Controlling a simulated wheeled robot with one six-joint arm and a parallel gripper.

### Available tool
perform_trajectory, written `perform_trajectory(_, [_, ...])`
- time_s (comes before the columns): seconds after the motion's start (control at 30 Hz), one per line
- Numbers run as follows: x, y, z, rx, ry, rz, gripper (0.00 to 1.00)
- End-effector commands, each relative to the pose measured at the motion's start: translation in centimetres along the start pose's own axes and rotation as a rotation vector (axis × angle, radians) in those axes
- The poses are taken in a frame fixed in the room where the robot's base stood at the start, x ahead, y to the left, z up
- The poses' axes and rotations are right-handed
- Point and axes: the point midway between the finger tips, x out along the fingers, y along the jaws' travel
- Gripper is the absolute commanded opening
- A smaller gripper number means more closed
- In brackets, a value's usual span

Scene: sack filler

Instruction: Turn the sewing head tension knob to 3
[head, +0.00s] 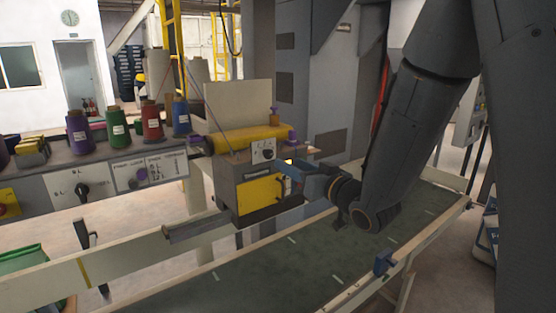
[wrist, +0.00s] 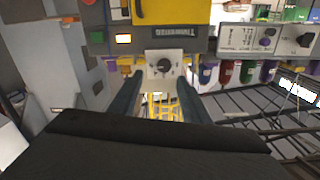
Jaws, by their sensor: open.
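The sewing head (head: 232,178) is a grey box with a yellow front panel, left of my arm in the head view. Its small dark tension knob (head: 268,154) sits on a white dial plate. The knob (wrist: 165,66) also shows in the wrist view, ahead of my fingertips. My gripper (head: 284,167) is close in front of the sewing head at its right side. In the wrist view my gripper (wrist: 160,77) is open, its two dark fingers on either side of the line to the knob, with nothing between them. The dial's numbers and the knob's setting are too small to read.
A lit button (wrist: 124,39) is beside the dial plate in the wrist view. A green conveyor belt (head: 300,255) with pale side rails runs below my arm. Thread spools (head: 118,127) stand on a shelf at left, above panels with another black knob (head: 82,190).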

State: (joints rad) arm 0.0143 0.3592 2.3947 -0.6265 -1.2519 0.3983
Motion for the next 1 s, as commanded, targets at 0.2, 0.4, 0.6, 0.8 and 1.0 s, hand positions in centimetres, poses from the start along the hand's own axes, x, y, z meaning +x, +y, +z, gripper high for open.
perform_trajectory(0.2, [3.1,-1.3,0.1,0.001,-0.004,-0.022,0.43])
perform_trajectory(0.4, [6.2,-1.6,0.2,0.001,-0.005,-0.024,0.43])
perform_trajectory(0.6, [7.8,-1.5,0.2,0.0,-0.004,-0.021,0.43])
perform_trajectory(0.8, [8.0,-1.4,0.2,0.0,-0.004,-0.019,0.43])
perform_trajectory(1.0, [7.9,-1.3,0.2,0.0,-0.004,-0.018,0.27])
